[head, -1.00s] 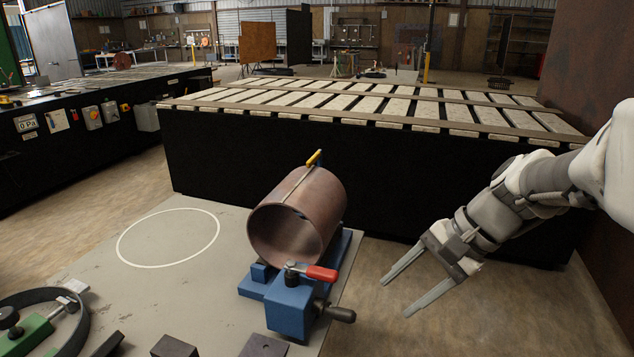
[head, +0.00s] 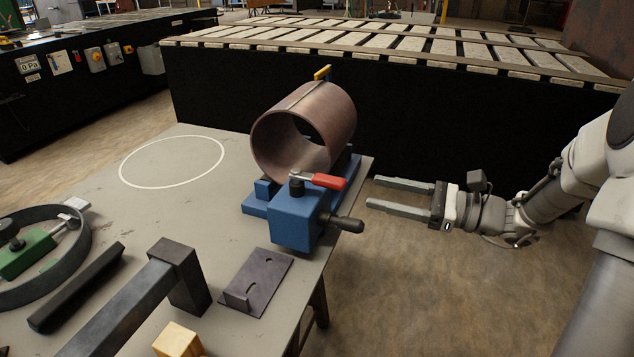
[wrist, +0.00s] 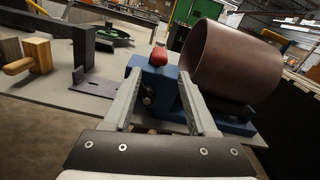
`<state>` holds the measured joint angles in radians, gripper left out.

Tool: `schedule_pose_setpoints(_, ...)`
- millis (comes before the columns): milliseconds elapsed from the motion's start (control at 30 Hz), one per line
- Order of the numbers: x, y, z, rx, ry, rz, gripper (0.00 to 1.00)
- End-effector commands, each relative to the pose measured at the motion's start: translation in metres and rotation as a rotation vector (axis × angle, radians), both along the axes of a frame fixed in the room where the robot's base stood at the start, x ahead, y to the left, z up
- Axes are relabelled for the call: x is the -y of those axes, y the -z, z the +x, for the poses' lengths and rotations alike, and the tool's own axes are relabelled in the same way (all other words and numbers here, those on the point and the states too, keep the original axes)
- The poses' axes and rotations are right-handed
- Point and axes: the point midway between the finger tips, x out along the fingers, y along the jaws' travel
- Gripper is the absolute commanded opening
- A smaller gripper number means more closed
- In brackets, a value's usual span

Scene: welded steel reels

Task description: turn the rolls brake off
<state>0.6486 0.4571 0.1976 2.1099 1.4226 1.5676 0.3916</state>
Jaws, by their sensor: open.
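The rolls (head: 256,205) are a blue unit on the grey table, carrying a brown steel pipe (head: 302,130). A red-handled lever (head: 329,181), which looks like the brake, sits on top of the blue block (head: 295,222); its handle points right in the head view. A dark crank handle (head: 348,224) sticks out of the block's right side. My gripper (head: 372,191) is open and empty, to the right of the lever, its fingers pointing left toward the rolls. In the wrist view the red handle (wrist: 158,56) shows just beyond and between the fingertips, apart from them.
A slatted bench (head: 400,120) stands behind. Floor right of the table is clear.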

Motion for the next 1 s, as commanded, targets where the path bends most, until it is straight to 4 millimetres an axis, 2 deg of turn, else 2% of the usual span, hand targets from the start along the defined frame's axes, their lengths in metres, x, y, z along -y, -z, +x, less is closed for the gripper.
schedule_pose_setpoints(33,-0.013,0.002,0.003,0.001,-0.005,0.000,0.58)
schedule_pose_setpoints(200,-0.049,0.003,0.015,0.000,-0.006,0.000,0.58)
schedule_pose_setpoints(500,-0.103,0.002,0.036,0.000,-0.004,-0.002,0.58)
schedule_pose_setpoints(700,-0.122,0.001,0.043,0.000,-0.002,-0.001,0.58)
schedule_pose_setpoints(1000,-0.125,0.000,0.045,-0.001,-0.001,-0.002,0.58)
